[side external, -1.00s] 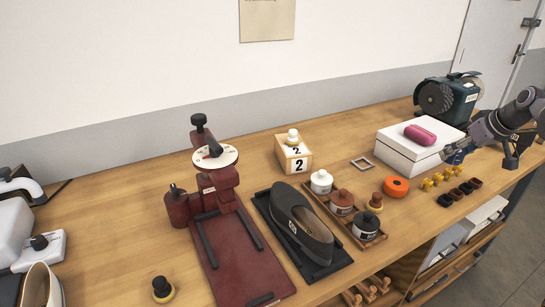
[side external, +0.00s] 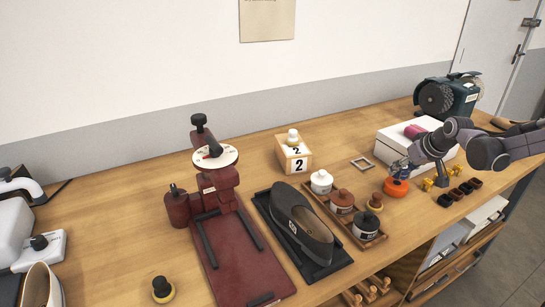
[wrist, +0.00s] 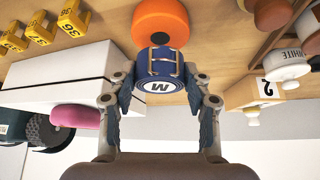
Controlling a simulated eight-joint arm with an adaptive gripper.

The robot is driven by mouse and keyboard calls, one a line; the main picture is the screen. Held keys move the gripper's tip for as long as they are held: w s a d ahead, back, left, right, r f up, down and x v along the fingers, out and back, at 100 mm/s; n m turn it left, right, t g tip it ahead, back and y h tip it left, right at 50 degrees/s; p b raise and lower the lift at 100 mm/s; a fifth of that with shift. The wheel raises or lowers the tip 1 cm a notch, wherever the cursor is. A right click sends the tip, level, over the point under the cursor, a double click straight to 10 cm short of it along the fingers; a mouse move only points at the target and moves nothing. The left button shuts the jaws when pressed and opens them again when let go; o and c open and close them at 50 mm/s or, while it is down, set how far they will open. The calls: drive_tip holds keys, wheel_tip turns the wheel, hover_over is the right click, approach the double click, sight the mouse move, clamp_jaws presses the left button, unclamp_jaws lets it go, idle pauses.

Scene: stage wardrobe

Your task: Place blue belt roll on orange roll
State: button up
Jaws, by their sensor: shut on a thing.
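The blue belt roll (wrist: 160,72), marked with an M, is between the fingers of my gripper (wrist: 160,82) in the wrist view. My gripper is shut on it. In the side view my gripper (side external: 401,170) is right above the orange roll (side external: 396,188), which lies flat on the bench. The orange roll (wrist: 160,20) also shows in the wrist view just beyond the blue roll. The fingers mostly hide the blue roll in the side view, and I cannot tell whether the two rolls touch.
A white box (side external: 440,160) with a pink roll (side external: 414,131) on it stands behind my gripper. Yellow numbered pieces (side external: 441,179) and dark pieces sit to the right. A wooden tray (side external: 330,213) with jars is to the left. A metal square frame (side external: 362,163) lies nearby.

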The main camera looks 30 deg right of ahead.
drive_tip(key=shift+f, duration=1.3)
drive_tip(key=shift+f, duration=0.1)
drive_tip(key=o, duration=1.2)
drive_tip(key=shift+r, duration=0.25)
drive_tip(key=v, duration=1.2)
drive_tip(key=s+a+n, duration=0.1)
drive_tip(key=s+a, duration=0.2)
drive_tip(key=a, duration=0.2)
drive_tip(key=s+a+f+n+y, duration=0.1)
drive_tip(key=s+a, duration=0.2)
drive_tip(key=a, duration=0.2)
drive_tip(key=s+a+f+n, duration=0.1)
drive_tip(key=s+a, duration=0.2)
drive_tip(key=a, duration=0.3)
drive_tip(key=shift+s+t+y, duration=0.3)
drive_tip(key=shift+t+y, duration=0.1)
